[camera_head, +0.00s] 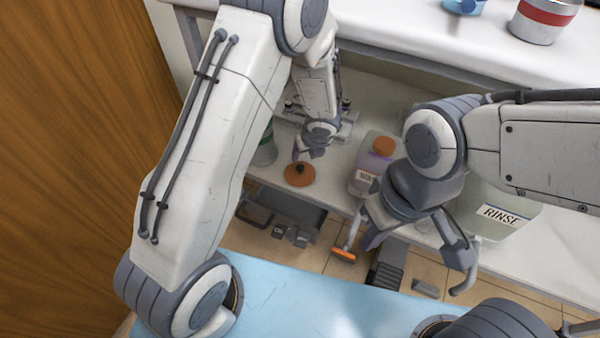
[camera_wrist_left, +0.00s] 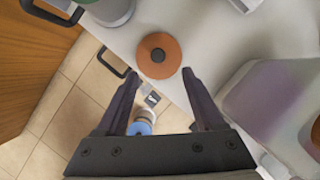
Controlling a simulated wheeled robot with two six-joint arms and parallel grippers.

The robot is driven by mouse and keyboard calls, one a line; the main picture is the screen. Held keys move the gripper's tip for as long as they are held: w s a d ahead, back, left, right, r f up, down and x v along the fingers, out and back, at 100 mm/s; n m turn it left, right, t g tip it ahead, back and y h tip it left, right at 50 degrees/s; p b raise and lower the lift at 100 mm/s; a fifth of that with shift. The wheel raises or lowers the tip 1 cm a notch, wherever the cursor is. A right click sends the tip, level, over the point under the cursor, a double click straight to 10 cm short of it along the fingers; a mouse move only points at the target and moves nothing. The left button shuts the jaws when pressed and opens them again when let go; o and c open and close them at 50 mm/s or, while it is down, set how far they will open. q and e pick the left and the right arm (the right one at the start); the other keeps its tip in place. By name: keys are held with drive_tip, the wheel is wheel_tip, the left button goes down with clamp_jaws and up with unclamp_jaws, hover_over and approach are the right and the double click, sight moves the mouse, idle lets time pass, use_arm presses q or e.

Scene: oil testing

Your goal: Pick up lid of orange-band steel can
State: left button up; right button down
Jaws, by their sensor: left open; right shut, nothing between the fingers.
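The orange round lid with a dark knob (camera_head: 300,174) is near the front edge of the lower white bench. It also shows in the left wrist view (camera_wrist_left: 158,55), just beyond the fingertips. Whether a can body is beneath it cannot be told. My left gripper (camera_head: 309,153) is just above and behind the lid in the head view. In the left wrist view its fingers (camera_wrist_left: 162,78) are spread wide with nothing between them.
A translucent bottle with an orange cap (camera_head: 367,172) stands right of the lid. A green-banded can (camera_head: 265,152) stands at its left. A RINSE container (camera_head: 508,212) is farther right. A red-banded can (camera_head: 545,20) stands on the raised shelf. An orange-ended tool (camera_head: 343,254) shows lower down.

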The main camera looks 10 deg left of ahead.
use_arm(q)
drive_tip(key=b, duration=0.3)
hover_over(300, 167)
drive_tip(key=s+d, duration=0.2)
drive_tip(key=x, duration=0.3)
drive_tip(key=s+x, duration=0.1)
drive_tip(key=x, duration=0.1)
drive_tip(key=shift+d+f, duration=0.25)
drive_tip(key=b+x, duration=0.2)
drive_tip(key=x, duration=0.2)
drive_tip(key=shift+s+a+f+b, duration=0.1)
drive_tip(key=shift+s+f+b, duration=0.1)
drive_tip(key=shift+b, duration=0.15)
drive_tip(key=shift+w+a+f, duration=0.1)
drive_tip(key=shift+w+f, duration=0.05)
drive_tip(key=shift+f, duration=0.1)
drive_tip(key=shift+r, duration=0.1)
clamp_jaws()
